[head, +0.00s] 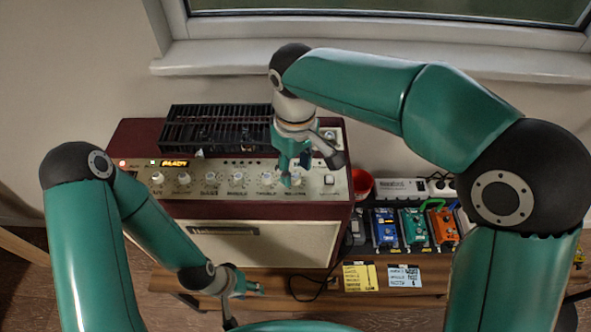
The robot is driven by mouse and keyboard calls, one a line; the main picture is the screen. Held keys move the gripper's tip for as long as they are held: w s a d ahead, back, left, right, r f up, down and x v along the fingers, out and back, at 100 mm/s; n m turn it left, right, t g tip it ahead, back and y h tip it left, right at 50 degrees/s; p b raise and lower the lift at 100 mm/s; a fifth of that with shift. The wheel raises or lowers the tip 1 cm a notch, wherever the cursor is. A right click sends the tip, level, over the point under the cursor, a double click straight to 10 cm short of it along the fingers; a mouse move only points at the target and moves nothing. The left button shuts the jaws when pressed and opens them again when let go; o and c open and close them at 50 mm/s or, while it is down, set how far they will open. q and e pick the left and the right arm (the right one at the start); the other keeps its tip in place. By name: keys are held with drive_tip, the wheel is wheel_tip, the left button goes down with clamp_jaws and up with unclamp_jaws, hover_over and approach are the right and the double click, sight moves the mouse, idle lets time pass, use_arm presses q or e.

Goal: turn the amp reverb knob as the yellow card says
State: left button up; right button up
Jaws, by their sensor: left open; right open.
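The amp (262,246) is dark red with a cream front panel and a row of white knobs. The reverb knob (296,180) appears to be the rightmost round one, partly hidden by my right gripper. My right gripper (303,172) is open and points down over the right end of the knob row; I cannot tell whether it touches the knob. The yellow card (360,278) lies on the wooden bench at lower middle, its writing too small to read. My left gripper (244,305) is open and empty, low in front of the amp.
A black slatted rack (215,128) sits on top of the amp. A red cup (361,184), a white power strip (402,188) and several pedals (413,226) stand to the right. A light blue card (405,277) lies beside the yellow one. A window sill (215,59) is behind.

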drive_tip(key=shift+f, duration=0.8)
drive_tip(key=shift+c, duration=0.3)
clamp_jaws()
drive_tip(key=shift+m, duration=0.4)
drive_tip(key=m, duration=0.5)
drive_tip(key=shift+b, duration=0.35)
drive_tip(key=m, duration=0.6)
drive_tip(key=shift+b, duration=0.3)
drive_tip(key=shift+r, duration=0.1)
